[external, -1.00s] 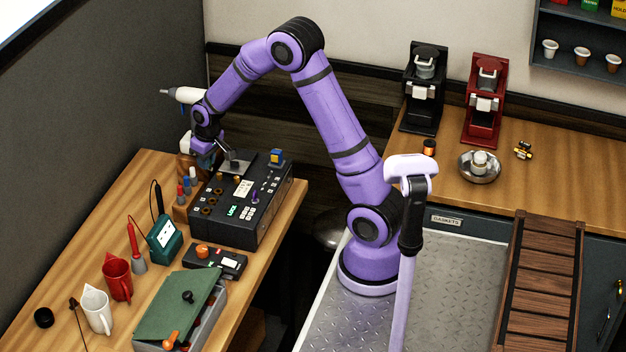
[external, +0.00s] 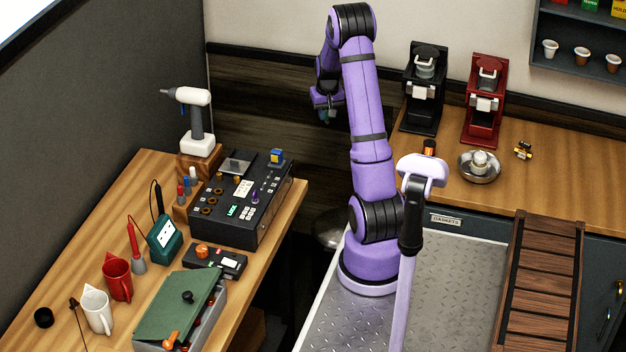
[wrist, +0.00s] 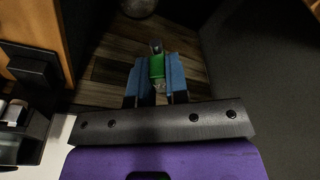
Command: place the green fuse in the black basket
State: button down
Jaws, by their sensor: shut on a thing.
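My gripper (external: 326,114) is held high in front of the back wall, between the left workbench and the right counter. In the wrist view my gripper (wrist: 157,72) has its two blue fingers shut on the green fuse (wrist: 157,66), which has a grey metal end. The fuse cannot be made out in the external view. I cannot single out a black basket in either view. A black brewer (external: 424,88) stands on the right counter, to the right of my gripper.
A red brewer (external: 485,105) and a metal bowl (external: 479,172) are on the right counter (external: 570,185). The left workbench (external: 140,185) holds a black control box (external: 240,205), a drill (external: 195,120), mugs and a green-lidded box (external: 180,305). Open air lies between bench and counter.

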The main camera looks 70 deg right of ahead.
jog(key=s+d+m+g, duration=0.1)
jog(key=s+d+m, duration=0.25)
jog(key=s, duration=1.65)
jog(key=s+d+m, duration=0.3)
jog(key=s+m, duration=0.1)
jog(key=s, duration=1.5)
jog(key=s+a+m, duration=0.2)
jog(key=s+a, duration=0.2)
jog(key=s, duration=0.6)
jog(key=s+a+m, duration=0.2)
jog(key=s+a, duration=0.1)
jog(key=s, duration=0.7)
jog(key=shift+g, duration=0.3)
jog(key=f, duration=0.9)
jog(key=shift+s+a+f, duration=0.35)
jog(key=shift+f, duration=0.05)
jog(key=shift+d+f, duration=0.2)
jog(key=shift+f, duration=0.05)
send_over(517, 170)
jog(key=shift+a+f, duration=0.4)
jog(key=shift+f, duration=0.35)
jog(key=shift+d+f, duration=0.1)
jog(key=shift+f, duration=1.65)
jog(key=shift+f, duration=0.15)
